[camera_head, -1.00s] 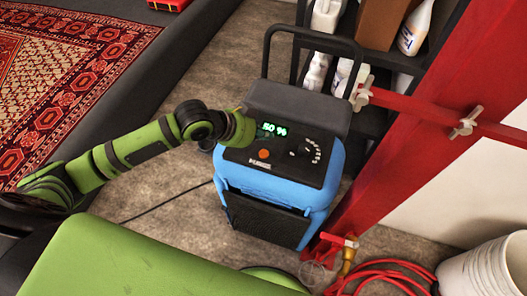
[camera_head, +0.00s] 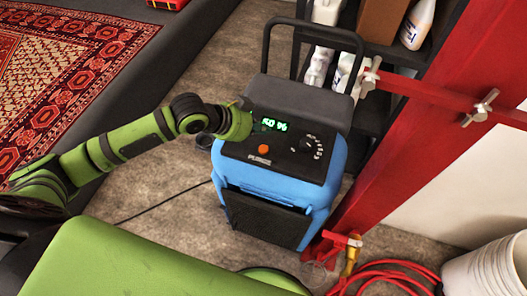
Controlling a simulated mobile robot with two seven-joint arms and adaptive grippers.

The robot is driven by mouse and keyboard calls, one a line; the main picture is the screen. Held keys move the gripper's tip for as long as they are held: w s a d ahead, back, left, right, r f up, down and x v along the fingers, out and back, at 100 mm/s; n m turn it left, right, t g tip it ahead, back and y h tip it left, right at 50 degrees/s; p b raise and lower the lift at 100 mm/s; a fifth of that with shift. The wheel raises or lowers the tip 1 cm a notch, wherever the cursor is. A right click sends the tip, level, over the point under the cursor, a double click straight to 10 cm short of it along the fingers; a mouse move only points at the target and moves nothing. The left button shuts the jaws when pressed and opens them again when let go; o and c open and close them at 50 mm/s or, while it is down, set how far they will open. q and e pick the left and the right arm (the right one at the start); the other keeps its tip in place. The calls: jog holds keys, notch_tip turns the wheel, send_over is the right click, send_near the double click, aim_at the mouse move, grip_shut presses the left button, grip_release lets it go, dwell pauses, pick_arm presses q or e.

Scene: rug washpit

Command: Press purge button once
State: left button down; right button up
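The blue and black machine (camera_head: 272,184) stands on the floor in the middle, with a dark control panel on top. The panel carries an orange round button (camera_head: 264,149) above a white label that seems to read PURGE. A green lit display (camera_head: 274,125), reading about 150 %, and a dial (camera_head: 306,144) are also on it. My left gripper (camera_head: 257,126) is at the panel's upper left edge, beside the display and up and left of the button. Its dark fingers blend into the panel, so their opening and any contact are unclear. The button is fully visible. My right gripper is out of view.
The machine's black handle (camera_head: 318,27) rises behind the panel. A red post (camera_head: 412,130) with a crossbar and a shelf with white bottles (camera_head: 417,24) stand close at right. A red hose (camera_head: 385,270) and white buckets (camera_head: 488,268) lie lower right. A patterned rug (camera_head: 70,65) is at left.

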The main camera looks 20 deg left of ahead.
pick_arm(q)
jog(key=b, duration=0.4)
send_over(261, 150)
notch_tip(261, 150, down, 4)
jog(key=shift+f, duration=0.95)
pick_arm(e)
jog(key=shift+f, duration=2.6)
pick_arm(q)
jog(key=shift+f, duration=0.15)
jog(key=shift+f, duration=0.3)
jog(key=shift+f, duration=0.45)
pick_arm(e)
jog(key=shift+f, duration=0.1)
pick_arm(q)
jog(key=shift+r, duration=0.1)
jog(key=shift+r+p, duration=0.8)
jog(key=shift+p, duration=0.15)
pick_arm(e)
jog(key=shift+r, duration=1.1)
